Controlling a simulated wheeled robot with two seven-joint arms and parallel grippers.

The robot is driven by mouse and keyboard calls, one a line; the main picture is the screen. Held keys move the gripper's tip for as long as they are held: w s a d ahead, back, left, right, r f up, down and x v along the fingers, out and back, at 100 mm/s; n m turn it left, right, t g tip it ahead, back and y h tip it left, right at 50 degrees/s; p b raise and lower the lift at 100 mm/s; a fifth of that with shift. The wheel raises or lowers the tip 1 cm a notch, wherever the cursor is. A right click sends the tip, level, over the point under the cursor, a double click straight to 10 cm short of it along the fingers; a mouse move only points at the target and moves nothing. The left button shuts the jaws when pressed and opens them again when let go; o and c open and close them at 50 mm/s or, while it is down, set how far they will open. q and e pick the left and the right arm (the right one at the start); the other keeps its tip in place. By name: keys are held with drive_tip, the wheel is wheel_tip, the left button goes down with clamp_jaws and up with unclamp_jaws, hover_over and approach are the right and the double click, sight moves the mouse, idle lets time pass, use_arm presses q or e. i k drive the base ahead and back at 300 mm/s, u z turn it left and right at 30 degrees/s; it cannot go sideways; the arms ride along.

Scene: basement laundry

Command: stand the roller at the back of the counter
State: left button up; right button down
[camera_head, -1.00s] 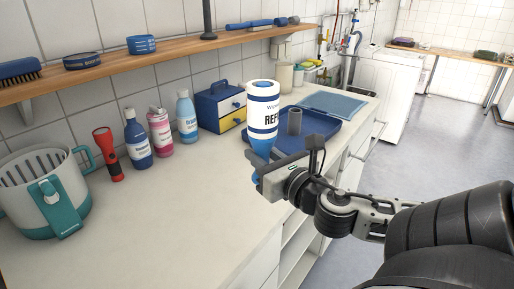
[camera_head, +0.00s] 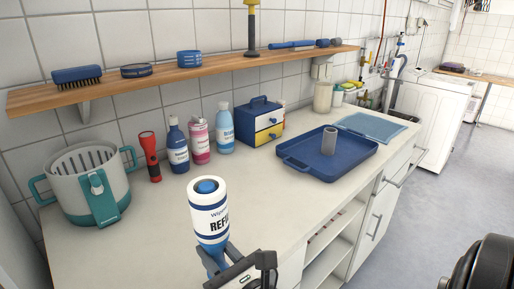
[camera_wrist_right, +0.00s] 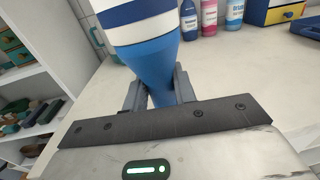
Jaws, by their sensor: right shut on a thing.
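The roller (camera_head: 209,212) is a white cylinder with blue bands, a blue cap and dark lettering that starts "REFI", with a blue tapered lower part. My right gripper (camera_head: 225,262) is shut on that blue lower part and holds the roller nearly upright at the front of the counter (camera_head: 150,235). In the right wrist view the roller (camera_wrist_right: 152,55) rises between the fingers (camera_wrist_right: 160,95). Its lower end is hidden, so I cannot tell whether it touches the counter. My left gripper is not in view.
Along the back stand a grey-teal bucket (camera_head: 75,190), a red torch (camera_head: 150,158), several bottles (camera_head: 199,142) and a small drawer box (camera_head: 262,122). A blue tray (camera_head: 350,162) holding a grey cylinder (camera_head: 329,141) is to the right. A wooden shelf (camera_head: 225,64) runs above. The middle counter is clear.

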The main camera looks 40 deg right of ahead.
sight(294, 124)
drive_tip(key=k, duration=0.35)
drive_tip(key=z, duration=2.9)
drive_tip(key=i, duration=4.6)
drive_tip(key=u, duration=4.5)
